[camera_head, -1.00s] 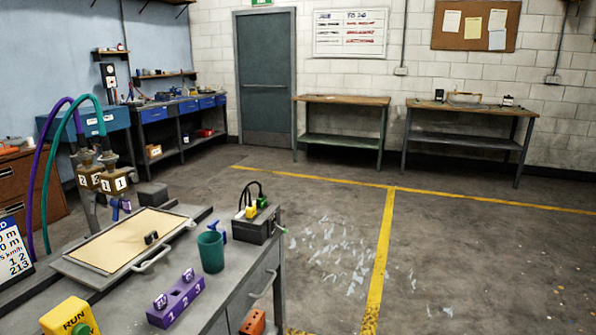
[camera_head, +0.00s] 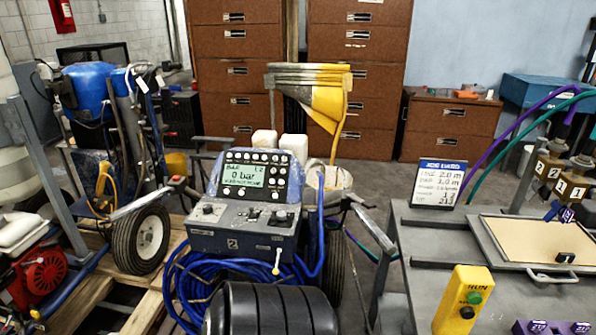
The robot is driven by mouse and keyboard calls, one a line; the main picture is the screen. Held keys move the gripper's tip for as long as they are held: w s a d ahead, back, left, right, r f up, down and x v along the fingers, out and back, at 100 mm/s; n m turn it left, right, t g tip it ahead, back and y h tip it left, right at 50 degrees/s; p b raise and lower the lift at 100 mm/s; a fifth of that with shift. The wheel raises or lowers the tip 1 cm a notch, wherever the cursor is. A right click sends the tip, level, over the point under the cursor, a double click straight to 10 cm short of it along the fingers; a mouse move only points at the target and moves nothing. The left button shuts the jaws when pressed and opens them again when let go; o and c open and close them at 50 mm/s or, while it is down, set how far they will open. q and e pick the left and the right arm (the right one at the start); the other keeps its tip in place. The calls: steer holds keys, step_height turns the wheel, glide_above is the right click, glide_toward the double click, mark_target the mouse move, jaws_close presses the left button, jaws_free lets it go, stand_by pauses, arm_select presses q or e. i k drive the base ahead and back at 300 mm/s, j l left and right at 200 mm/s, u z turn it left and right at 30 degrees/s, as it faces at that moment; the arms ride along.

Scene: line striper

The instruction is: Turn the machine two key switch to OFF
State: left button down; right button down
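A line striping machine stands at the centre, with a dark blue control console (camera_head: 243,234) marked 2 on its front. Several small knobs or switches (camera_head: 252,213) sit on the console's sloping top. They are too small to tell which is the key switch or where it points. A yellow-tipped lever (camera_head: 277,262) sticks out at the front. Neither of my grippers is in view.
A black ribbed rounded shape (camera_head: 270,308) is in front of the console, among blue hose coils (camera_head: 185,285). A workbench (camera_head: 425,250) with a yellow RUN box (camera_head: 463,300) stands at the right. Another machine (camera_head: 100,130) stands at the left. Brown drawer cabinets (camera_head: 235,70) are behind.

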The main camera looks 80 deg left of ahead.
mark_target(281, 215)
steer(key=i+j+u, duration=0.1)
steer(key=u, duration=0.35)
steer(key=i+u, duration=0.3)
steer(key=u, duration=2.1)
